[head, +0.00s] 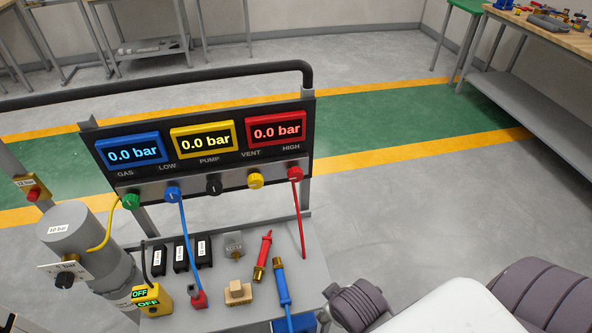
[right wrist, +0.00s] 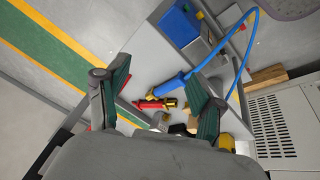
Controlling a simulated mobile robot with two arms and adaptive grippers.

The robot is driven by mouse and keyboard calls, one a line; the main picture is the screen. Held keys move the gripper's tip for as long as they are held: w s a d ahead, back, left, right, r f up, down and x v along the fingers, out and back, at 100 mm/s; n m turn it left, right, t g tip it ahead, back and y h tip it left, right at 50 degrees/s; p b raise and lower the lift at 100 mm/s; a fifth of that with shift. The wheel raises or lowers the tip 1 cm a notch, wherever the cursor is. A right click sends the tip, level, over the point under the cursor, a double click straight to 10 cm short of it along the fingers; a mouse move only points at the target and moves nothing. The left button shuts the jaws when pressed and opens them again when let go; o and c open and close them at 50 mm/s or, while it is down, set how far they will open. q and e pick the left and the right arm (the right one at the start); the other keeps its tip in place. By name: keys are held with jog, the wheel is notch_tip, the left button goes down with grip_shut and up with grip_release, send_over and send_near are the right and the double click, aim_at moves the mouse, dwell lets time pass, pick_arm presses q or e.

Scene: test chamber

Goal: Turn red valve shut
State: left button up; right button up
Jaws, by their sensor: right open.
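The red valve is a round red knob (head: 295,173) at the right end of the panel's lower strip, below the red display (head: 277,129) reading 0.0 bar. The red knob cannot be made out in that view. Neither gripper shows in the head view.
Green (head: 131,201), blue (head: 173,194), black (head: 214,184) and yellow (head: 255,180) knobs line the strip. The bench (head: 215,262) carries black blocks, a wooden block (head: 238,292) and a yellow OFF box (head: 151,300). A grey cylinder (head: 85,240) stands left. Floor is clear right of the panel.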

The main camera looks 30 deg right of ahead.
jog(key=w+d+r+n+t+h, duration=0.6)
jog(key=w+d+r+n+h, duration=0.3)
jog(key=d+r, duration=0.3)
jog(key=n+t+y, duration=0.6)
jog(key=n+t, duration=0.1)
jog(key=n, duration=1.8)
send_near(297, 178)
pick_arm(q)
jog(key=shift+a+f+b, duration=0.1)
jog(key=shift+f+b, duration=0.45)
jog(key=shift+b, duration=0.35)
pick_arm(e)
jog(key=shift+m, duration=0.3)
jog(key=x, duration=1)
jog(key=shift+w+f, duration=0.1)
jog(key=shift+w, duration=0.1)
jog(key=c, duration=1.1)
